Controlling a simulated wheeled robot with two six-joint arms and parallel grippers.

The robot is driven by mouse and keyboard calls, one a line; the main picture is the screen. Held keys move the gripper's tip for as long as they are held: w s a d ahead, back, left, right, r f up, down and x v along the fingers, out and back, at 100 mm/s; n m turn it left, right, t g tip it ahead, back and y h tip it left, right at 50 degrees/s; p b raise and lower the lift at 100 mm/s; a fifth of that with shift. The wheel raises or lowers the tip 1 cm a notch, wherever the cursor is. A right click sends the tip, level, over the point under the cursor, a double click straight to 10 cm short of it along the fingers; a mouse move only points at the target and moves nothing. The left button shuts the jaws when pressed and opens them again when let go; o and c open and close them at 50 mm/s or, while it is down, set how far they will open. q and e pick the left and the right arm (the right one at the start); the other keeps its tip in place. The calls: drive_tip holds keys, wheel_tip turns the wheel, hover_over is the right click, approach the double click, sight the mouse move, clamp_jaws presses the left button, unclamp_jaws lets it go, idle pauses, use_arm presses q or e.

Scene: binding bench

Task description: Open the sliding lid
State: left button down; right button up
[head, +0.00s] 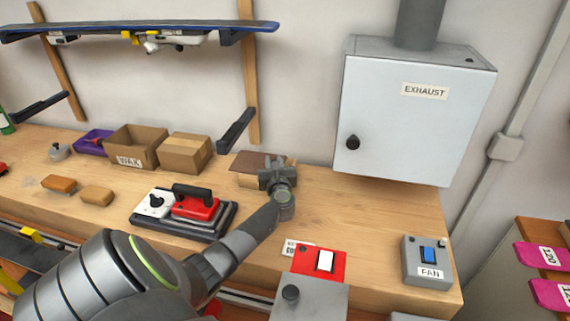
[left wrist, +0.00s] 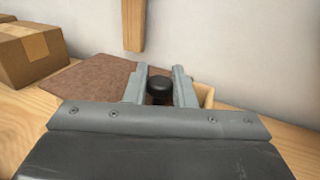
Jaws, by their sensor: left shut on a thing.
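The sliding lid (head: 252,161) is a flat brown panel on a low light-wood box (head: 250,181) at the back of the bench, below the wall. In the left wrist view the lid (left wrist: 92,82) spreads to the left of my fingers, and a pale wooden box edge (left wrist: 207,96) shows at their right. My left gripper (head: 274,168) is over the right part of the box. Its fingers (left wrist: 160,86) are shut on a round black knob (left wrist: 160,83). The gripper hides part of the lid and box. My right gripper is not in view.
Two cardboard boxes, one marked WAX (head: 130,146) and one closed (head: 184,153), stand left of the lid. A red device on a black tray (head: 190,222) lies in front. The grey exhaust cabinet (head: 412,115) hangs at right.

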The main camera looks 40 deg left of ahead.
sight(250, 165)
use_arm(q)
drive_tip(key=s+a, duration=0.1)
drive_tip(key=a, duration=0.1)
drive_tip(key=s+a, duration=0.2)
drive_tip(key=a, duration=0.1)
drive_tip(key=s+a, duration=0.1)
drive_tip(key=a, duration=0.1)
drive_tip(key=shift+s+a+f, duration=0.15)
drive_tip(key=shift+a, duration=0.2)
drive_tip(key=shift+w+d, duration=0.25)
drive_tip(key=shift+d, duration=0.1)
drive_tip(key=c, duration=1.3)
unclamp_jaws()
drive_tip(key=shift+s+a, duration=0.1)
